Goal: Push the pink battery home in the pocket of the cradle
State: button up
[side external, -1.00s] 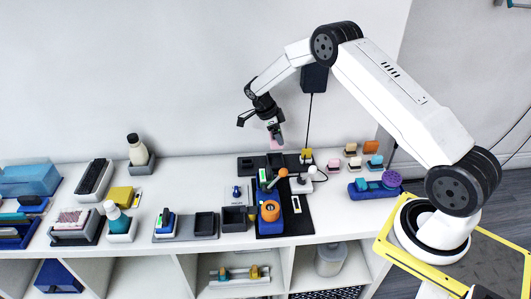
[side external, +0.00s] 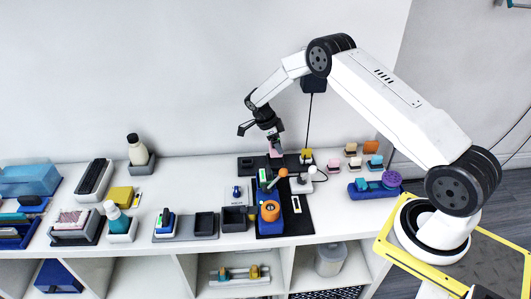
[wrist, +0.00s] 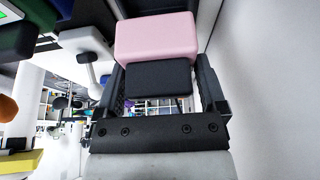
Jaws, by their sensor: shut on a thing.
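The pink battery (side external: 275,153) hangs below my gripper (side external: 276,141) in the side view, low over the dark block at the back of the black mat, which looks like the cradle (side external: 246,163). My gripper is shut on the battery. In the wrist view the pink body (wrist: 156,36) and its dark end (wrist: 158,80) show, with the dark end between the fingers of my gripper (wrist: 160,70). The pocket is hidden behind the battery and gripper. I cannot tell whether the battery's lower end is in the pocket or just above it.
Several coloured blocks stand to the right.

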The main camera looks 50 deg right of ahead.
aim_at(277, 153)
jog(key=shift+f, duration=1)
jog(key=shift+f, duration=1.5)
dwell(1.2)
jog(key=o, duration=1.1)
jog(key=shift+c, duration=0.2)
jog(key=shift+r, duration=0.1)
jog(key=v, duration=0.7)
jog(key=shift+r, duration=0.3)
jog(key=shift+w+a, duration=0.15)
jog(key=shift+r, duration=0.1)
